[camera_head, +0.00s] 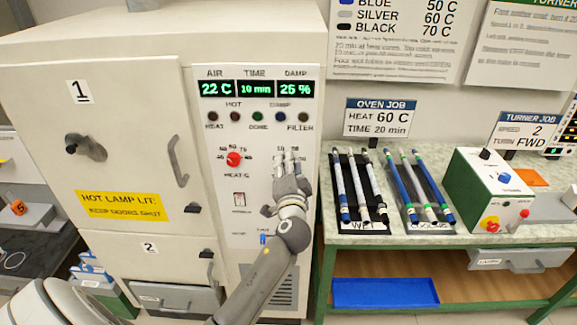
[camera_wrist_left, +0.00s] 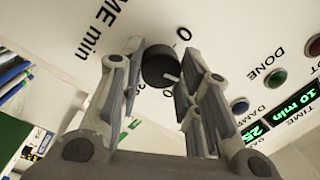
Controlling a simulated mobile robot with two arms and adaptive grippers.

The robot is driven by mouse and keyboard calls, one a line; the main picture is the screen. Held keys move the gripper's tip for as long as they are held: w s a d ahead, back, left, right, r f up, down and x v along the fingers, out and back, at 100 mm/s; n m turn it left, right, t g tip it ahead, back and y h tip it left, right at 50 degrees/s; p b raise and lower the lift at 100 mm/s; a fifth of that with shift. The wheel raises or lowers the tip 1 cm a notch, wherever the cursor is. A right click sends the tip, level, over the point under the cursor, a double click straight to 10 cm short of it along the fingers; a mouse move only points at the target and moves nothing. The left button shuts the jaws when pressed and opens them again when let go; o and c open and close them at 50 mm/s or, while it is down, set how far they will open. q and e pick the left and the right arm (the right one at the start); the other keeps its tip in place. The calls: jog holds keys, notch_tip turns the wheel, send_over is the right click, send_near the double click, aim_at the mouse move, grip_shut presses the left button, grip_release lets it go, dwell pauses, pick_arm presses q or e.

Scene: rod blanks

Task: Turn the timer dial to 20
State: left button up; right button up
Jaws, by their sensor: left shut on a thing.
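The timer dial (camera_wrist_left: 158,66) is a dark round knob on the white oven panel, with a pale pointer mark on its rim. My left gripper (camera_head: 287,158) is at the panel, right of the red heat dial (camera_head: 233,159). In the left wrist view, its two fingers (camera_wrist_left: 160,60) are shut on the timer dial, one on each side. The gripper hides most of the dial and its scale in the head view. The time display (camera_head: 256,89) reads 10 min. My right gripper is not in view.
The oven job sign (camera_head: 377,118) reads heat 60 C, time 20 min. Several lamps sit under the displays. A door handle (camera_head: 178,161) sticks out left of the panel. A bench (camera_head: 345,247) at the right holds rod racks and a green and white turner box (camera_head: 487,188).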

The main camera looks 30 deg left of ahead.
pick_arm(q)
jog(key=shift+f+m+t+p, duration=0.15)
jog(key=shift+m+p, duration=0.3)
jog(key=shift+m, duration=1.75)
jog(key=shift+f+m+t+p, duration=0.1)
jog(key=shift+m+t+p, duration=0.25)
jog(key=shift+m, duration=1.85)
jog(key=o, duration=1)
jog(key=shift+r, duration=0.1)
jog(key=shift+s, duration=0.1)
jog(key=r+v, duration=0.1)
jog(key=v, duration=1.1)
jog(key=shift+f, duration=0.4)
